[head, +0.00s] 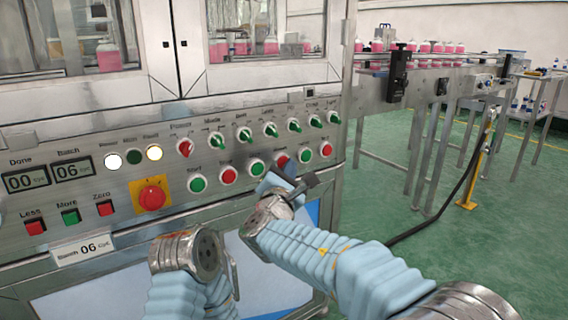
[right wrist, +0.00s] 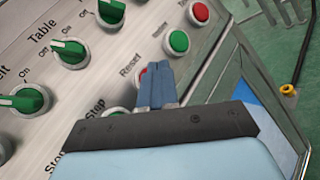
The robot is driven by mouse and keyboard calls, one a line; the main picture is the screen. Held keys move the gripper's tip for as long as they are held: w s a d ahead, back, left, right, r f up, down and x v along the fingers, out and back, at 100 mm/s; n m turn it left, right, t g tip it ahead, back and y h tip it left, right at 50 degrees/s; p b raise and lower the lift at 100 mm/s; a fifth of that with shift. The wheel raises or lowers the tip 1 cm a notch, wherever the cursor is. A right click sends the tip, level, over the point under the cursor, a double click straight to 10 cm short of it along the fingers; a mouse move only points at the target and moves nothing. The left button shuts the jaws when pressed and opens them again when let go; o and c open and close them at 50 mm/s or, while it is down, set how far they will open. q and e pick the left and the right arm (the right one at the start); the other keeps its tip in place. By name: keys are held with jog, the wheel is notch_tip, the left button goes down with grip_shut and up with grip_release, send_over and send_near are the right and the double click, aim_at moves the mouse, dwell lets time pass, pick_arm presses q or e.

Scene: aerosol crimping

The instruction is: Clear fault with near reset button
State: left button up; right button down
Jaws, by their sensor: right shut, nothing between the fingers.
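The control panel carries a lower row of green and red push buttons. In the right wrist view a label reading "Reset" (right wrist: 130,66) is beside a red button (right wrist: 142,74), mostly hidden behind my fingers. What seems to be the same red button (head: 281,159) shows in the head view, just above my right gripper (head: 280,176). The right gripper is shut and empty, its blue fingertips (right wrist: 158,68) together right at that button. I cannot tell whether they touch it. My left arm is low in the head view; its fingers are not clearly visible.
A green button (head: 305,155) and a red button (head: 326,149) sit close to the right. A large red emergency knob (head: 151,197) is at left. Selector switches (head: 245,134) line the row above. A conveyor (head: 430,62) with pink bottles stands at right.

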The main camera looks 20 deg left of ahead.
jog(key=shift+w+a, duration=0.25)
jog(key=shift+a, duration=0.05)
dwell(0.5)
jog(key=shift+s+d+b, duration=0.5)
jog(key=shift+d+b, duration=0.15)
jog(key=shift+b, duration=0.1)
jog(key=s+d+b, duration=0.1)
jog(key=d+b, duration=0.1)
jog(key=s+d+b, duration=0.2)
dwell(0.6)
